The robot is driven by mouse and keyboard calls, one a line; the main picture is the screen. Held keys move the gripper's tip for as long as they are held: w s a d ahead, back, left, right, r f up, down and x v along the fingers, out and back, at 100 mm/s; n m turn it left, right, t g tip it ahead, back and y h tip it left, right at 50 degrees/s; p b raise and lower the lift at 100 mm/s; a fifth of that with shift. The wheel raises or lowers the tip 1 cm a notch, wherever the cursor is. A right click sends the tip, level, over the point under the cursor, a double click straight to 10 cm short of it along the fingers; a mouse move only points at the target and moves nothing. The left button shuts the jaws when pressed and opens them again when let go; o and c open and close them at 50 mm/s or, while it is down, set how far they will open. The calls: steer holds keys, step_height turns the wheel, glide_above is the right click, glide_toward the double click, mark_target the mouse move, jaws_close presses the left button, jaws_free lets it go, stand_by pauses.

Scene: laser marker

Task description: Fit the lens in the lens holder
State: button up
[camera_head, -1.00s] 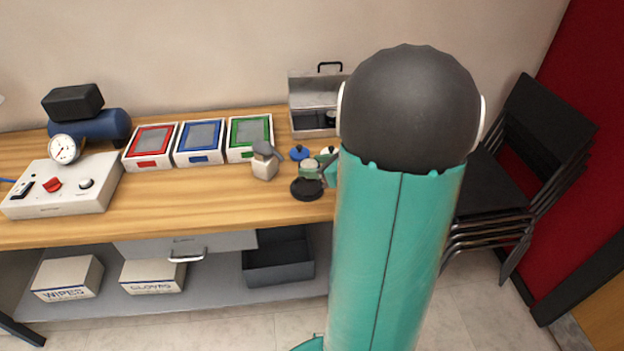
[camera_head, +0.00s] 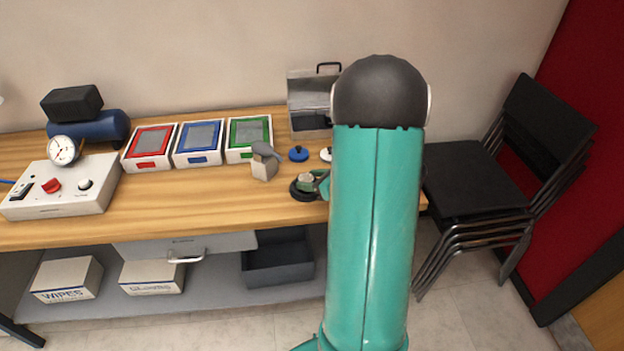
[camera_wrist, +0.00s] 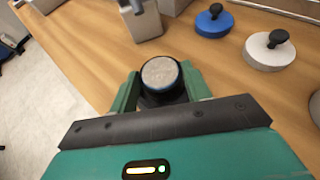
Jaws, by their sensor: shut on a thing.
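In the head view the lens (camera_head: 306,180) shows at the gripper, directly over a low black round base (camera_head: 303,193) on the table. I take this base to be the lens holder; it is mostly hidden under the lens and fingers in the wrist view. I cannot tell whether the lens touches it or is seated.
A blue knobbed disc (camera_head: 298,154) and a white knobbed disc (camera_head: 326,155) lie behind the gripper. A pale block with a grey top (camera_head: 264,164) stands to the left. Three framed trays and an open metal case (camera_head: 310,105) are farther back.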

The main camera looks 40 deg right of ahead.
steer(key=shift+f, duration=0.15)
steer(key=o, duration=1.1)
steer(key=shift+r, duration=0.2)
steer(key=v, duration=1.2)
steer(key=w+a+r+m+h, duration=0.2)
steer(key=w+r+m+h, duration=0.2)
steer(key=r+m, duration=0.3)
steer(key=w+a+r+m+h, duration=0.3)
steer(key=w+r+m, duration=0.25)
steer(key=m, duration=0.35)
steer(key=s+a+m+g+y, duration=0.1)
steer(key=s+a+m+g, duration=0.1)
steer(key=s+a+m, duration=0.3)
steer(key=s+a+r+m+g+y, duration=0.1)
steer(key=s+a+m+g+y, duration=0.1)
steer(key=s+a+m, duration=0.3)
steer(key=s+a+m+g+y, duration=0.1)
steer(key=s+a+m+g, duration=0.2)
steer(key=a+m, duration=0.9)
steer(key=shift+s+a+r+y, duration=0.1)
steer(key=shift+s+a, duration=0.35)
steer(key=shift+a, duration=0.6)
steer(key=shift+s+a+r+y, duration=0.1)
steer(key=shift+s+a, duration=0.35)
steer(key=shift+a, duration=0.55)
steer(key=shift+s+a+r+y, duration=0.15)
steer(key=shift+s+a, duration=0.3)
steer(key=shift+a, duration=0.6)
